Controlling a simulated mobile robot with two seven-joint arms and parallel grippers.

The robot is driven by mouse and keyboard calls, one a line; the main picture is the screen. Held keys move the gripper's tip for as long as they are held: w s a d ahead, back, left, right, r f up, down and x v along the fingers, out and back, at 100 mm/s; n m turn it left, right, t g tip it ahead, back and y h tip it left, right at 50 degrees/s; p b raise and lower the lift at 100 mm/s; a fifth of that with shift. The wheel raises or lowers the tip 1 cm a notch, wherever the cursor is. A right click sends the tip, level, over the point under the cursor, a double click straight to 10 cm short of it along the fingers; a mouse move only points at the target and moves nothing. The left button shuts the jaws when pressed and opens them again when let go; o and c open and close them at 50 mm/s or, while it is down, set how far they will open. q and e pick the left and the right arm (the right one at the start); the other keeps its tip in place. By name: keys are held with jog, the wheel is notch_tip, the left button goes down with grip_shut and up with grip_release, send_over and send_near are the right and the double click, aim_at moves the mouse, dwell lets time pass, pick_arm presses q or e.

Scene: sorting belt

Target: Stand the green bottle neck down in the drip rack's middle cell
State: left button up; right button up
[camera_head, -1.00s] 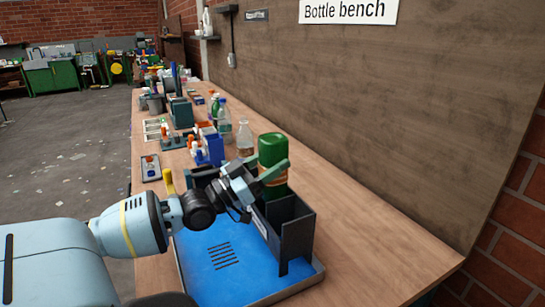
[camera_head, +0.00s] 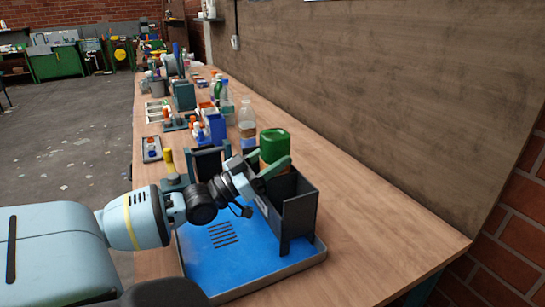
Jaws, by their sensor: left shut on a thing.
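The green bottle (camera_head: 273,144) is upside down, its flat green base up and a tan label band below. Its lower part is hidden inside the dark drip rack (camera_head: 299,217). The rack's near cell looks empty; the bottle stands behind it, seemingly in the middle cell, though the far dividers are hidden. My left gripper (camera_head: 274,167) is shut on the bottle around its upper part, just above the rack's rim. Whether the neck touches the rack's floor is hidden. My right gripper is not in view.
The rack stands on a blue tray (camera_head: 222,262) with a grey rim. Behind it are a clear bottle (camera_head: 247,120), a blue bin (camera_head: 216,128) and a small tray with caps (camera_head: 152,150). The bench right of the rack is clear, up to the wooden wall.

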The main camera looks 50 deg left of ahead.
pick_arm(q)
jog(key=o, duration=1.1)
jog(key=shift+p+v, duration=0.3)
jog(key=shift+v, duration=3.65)
